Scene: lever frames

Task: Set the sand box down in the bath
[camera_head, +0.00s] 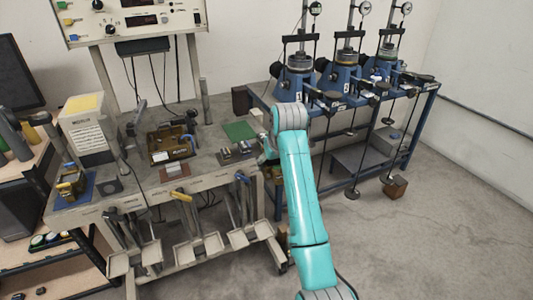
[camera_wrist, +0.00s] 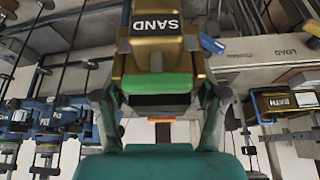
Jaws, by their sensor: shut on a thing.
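The sand box (camera_wrist: 157,58), brass-coloured with a black SAND label that shows upside down, is in the wrist view. My gripper (camera_wrist: 158,72) is shut on it, one finger along each side. A green block face shows on the near side of the box. In the head view my arm hides most of the gripper and the box. A brass-coloured container (camera_head: 165,153) with a dark label sits on the bench, left of my arm. A brass-coloured container (camera_wrist: 287,102) at the right of the wrist view has a label that seems to read BATH; the lettering is hard to read.
Blue lever frames (camera_head: 345,88) stand behind my arm to the right. On the bench are a green mat (camera_head: 239,131), a beige box (camera_head: 88,125) and another brass-coloured box (camera_head: 70,184) on a blue mat. Levers and hanging trays (camera_head: 198,247) line the bench front.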

